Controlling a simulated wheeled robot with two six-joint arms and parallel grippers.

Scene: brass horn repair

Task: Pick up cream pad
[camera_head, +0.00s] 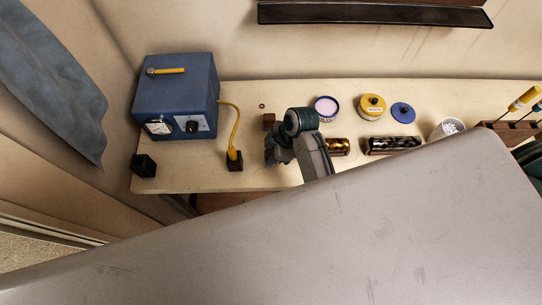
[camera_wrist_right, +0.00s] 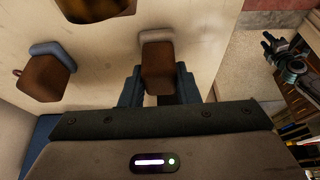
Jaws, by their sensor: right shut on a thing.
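My right gripper (camera_head: 271,150) reaches over the bench from the right in the head view. In the right wrist view its two fingers (camera_wrist_right: 159,90) stand on either side of a brown block with a pale cream-grey pad (camera_wrist_right: 156,36) along its far end. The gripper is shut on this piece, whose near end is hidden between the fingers. A second brown block with a blue-grey pad (camera_wrist_right: 46,48) lies apart to the left. A dark jointed shape at the right (camera_wrist_right: 286,58) looks like my left gripper, too small to read its jaws.
A blue meter box (camera_head: 175,98) with a yellow cable stands at the left. A dark socket block (camera_head: 235,161) sits near the front edge. Mottled cylinders (camera_head: 392,145), round tins (camera_head: 371,106) and a white tub (camera_head: 447,129) are on the right. A large grey surface (camera_head: 330,235) hides the foreground.

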